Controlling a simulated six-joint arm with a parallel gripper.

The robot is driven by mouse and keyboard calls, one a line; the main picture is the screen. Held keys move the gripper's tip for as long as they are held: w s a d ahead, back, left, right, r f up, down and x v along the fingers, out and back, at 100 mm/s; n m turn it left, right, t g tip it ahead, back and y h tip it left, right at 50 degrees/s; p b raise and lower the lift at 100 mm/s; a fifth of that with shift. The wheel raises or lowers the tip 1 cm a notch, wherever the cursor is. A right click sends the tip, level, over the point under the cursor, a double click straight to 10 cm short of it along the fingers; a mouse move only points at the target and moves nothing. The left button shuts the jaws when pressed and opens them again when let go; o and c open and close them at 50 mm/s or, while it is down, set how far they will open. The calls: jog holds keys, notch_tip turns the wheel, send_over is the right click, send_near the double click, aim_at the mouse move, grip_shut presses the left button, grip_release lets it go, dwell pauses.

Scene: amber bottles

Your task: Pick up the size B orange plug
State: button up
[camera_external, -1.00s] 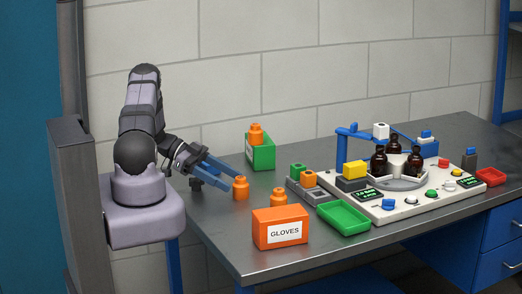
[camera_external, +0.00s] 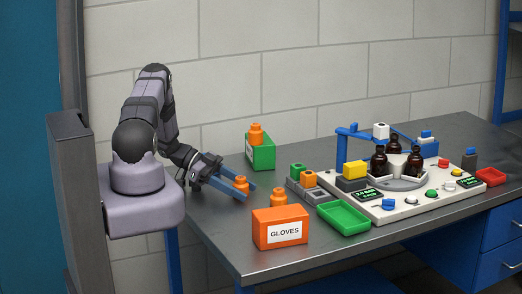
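An orange plug (camera_external: 240,182) stands near the left end of the table, between the two fingers of my gripper (camera_external: 249,193). The blue fingers are apart, one on the near side and one on the far side of it. The near finger hides its lower part, and I cannot tell whether either finger touches it. Another orange plug (camera_external: 279,197) stands behind the gloves box. One more orange plug (camera_external: 255,133) is in the green bin, and an orange piece (camera_external: 309,179) sits in the grey rack. No size marks are readable.
The orange gloves box (camera_external: 281,228) stands at the front edge. The green bin (camera_external: 264,152) is at the back, the grey rack (camera_external: 320,195) and green tray (camera_external: 344,218) to the right. A white station (camera_external: 405,212) with amber bottles (camera_external: 379,160) lies further right.

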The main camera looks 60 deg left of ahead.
aim_at(241, 177)
jog(key=c, duration=0.7)
jog(key=shift+c, duration=0.2)
jog(key=shift+r, duration=0.2)
jog(key=shift+r+b, duration=1.05)
jog(key=shift+r, duration=3.75)
